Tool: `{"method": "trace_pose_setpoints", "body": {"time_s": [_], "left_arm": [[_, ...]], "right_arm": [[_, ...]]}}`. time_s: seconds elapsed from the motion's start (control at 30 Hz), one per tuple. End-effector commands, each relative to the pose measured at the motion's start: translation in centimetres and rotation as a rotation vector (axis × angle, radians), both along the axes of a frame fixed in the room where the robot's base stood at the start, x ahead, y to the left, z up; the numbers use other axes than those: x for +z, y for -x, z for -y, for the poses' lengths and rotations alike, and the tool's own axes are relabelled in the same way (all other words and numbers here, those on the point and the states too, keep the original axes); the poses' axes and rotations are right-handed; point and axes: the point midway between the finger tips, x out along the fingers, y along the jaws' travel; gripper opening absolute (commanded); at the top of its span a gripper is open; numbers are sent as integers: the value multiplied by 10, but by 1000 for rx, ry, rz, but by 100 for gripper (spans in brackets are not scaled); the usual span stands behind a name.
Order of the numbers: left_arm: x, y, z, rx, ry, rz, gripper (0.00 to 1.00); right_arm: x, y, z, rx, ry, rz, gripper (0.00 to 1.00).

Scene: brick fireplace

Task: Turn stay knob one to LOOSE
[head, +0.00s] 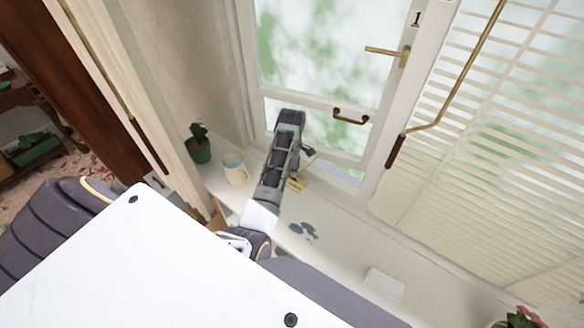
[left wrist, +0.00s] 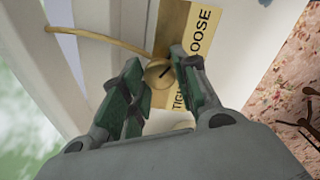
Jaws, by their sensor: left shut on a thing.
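The small brass stay knob (left wrist: 155,75) sits between the fingertips of my left gripper (left wrist: 160,70) in the left wrist view. The gripper is shut on it from both sides. A short dark mark shows on the knob. Beside it is a yellow label (left wrist: 205,40) with LOOSE at the upper end and TIGHT at the lower end, partly behind a finger. In the head view the label (head: 299,184) shows on the windowsill, but my left arm hides the knob. My right gripper is not in view.
The window with the number 1 (head: 416,18) has a brass handle (head: 387,52). A cream mug (head: 236,172) and potted cactus (head: 199,146) stand left on the sill (head: 330,225). A brass rod (head: 465,70) hangs at right before blinds.

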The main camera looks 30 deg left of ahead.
Motion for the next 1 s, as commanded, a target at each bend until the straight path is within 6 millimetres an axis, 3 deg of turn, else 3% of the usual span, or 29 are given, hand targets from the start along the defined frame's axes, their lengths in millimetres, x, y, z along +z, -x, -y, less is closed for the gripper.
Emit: {"method": "trace_pose_setpoints", "body": {"time_s": [0.4,0.43,0.6,1.0], "left_arm": [[2,-1,0,11,-1,4,6],[2,-1,0,11,-1,4,33],[1,-1,0,10,-1,3,53],[3,-1,0,9,0,2,53]], "right_arm": [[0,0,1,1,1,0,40],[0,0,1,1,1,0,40],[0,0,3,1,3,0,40],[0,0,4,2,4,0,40]]}}
